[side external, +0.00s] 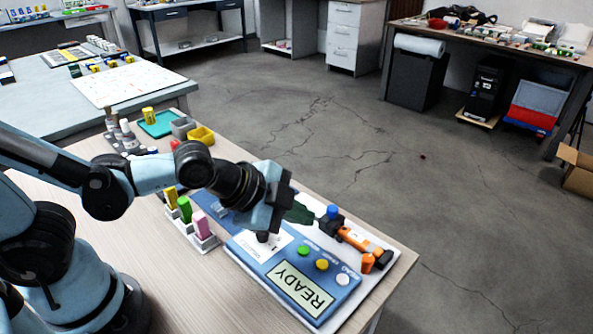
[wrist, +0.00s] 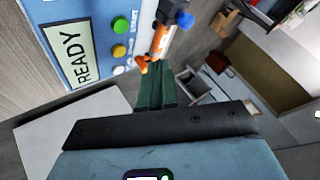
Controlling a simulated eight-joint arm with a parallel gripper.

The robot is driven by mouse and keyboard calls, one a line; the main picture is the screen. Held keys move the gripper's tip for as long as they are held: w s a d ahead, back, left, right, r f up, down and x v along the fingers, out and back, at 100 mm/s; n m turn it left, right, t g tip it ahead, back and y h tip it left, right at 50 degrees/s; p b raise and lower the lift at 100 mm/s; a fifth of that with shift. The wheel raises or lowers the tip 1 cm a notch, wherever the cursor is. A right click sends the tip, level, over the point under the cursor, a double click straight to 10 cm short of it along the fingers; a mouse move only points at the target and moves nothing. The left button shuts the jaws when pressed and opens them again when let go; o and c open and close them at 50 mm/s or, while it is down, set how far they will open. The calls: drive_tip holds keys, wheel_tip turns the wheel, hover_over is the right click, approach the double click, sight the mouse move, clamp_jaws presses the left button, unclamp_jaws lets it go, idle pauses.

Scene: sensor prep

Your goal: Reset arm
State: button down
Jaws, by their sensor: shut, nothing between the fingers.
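My gripper (side external: 301,212) is above the right part of the wooden table, beside the blue device panel (side external: 262,247). Its dark green fingers are shut and empty; they also show in the wrist view (wrist: 150,88). The panel has a screen reading READY (side external: 303,288) and green, yellow and white buttons. In the wrist view the READY screen (wrist: 68,54) and the green button (wrist: 121,25) show at the upper left. An orange and black tool with a blue knob (side external: 352,238) lies at the panel's far side, just right of my gripper.
Yellow, green and pink blocks (side external: 185,210) stand in white holders left of the panel. Small bottles (side external: 128,132), a teal tray (side external: 160,123) and grey and yellow bins (side external: 201,135) stand farther back. The table's front left surface is bare. Open floor (side external: 400,170) lies beyond the table.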

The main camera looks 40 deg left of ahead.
drive_tip(key=shift+a, duration=0.1)
idle(0.4)
drive_tip(key=s+a+r+n+y, duration=0.1)
drive_tip(key=a+r+n+y, duration=0.1)
drive_tip(key=a+n, duration=0.5)
drive_tip(key=s+a+r+n+g+y, duration=0.1)
drive_tip(key=s+a+n, duration=0.1)
drive_tip(key=a+n, duration=0.4)
drive_tip(key=shift+a+r+n+y, duration=0.4)
drive_tip(key=w+d+r+n+g, duration=0.2)
drive_tip(key=d+n, duration=0.4)
drive_tip(key=n, duration=0.3)
drive_tip(key=w+d+r+n+g, duration=0.2)
drive_tip(key=d+n+g, duration=0.3)
drive_tip(key=d+n, duration=0.2)
drive_tip(key=shift+n, duration=1)
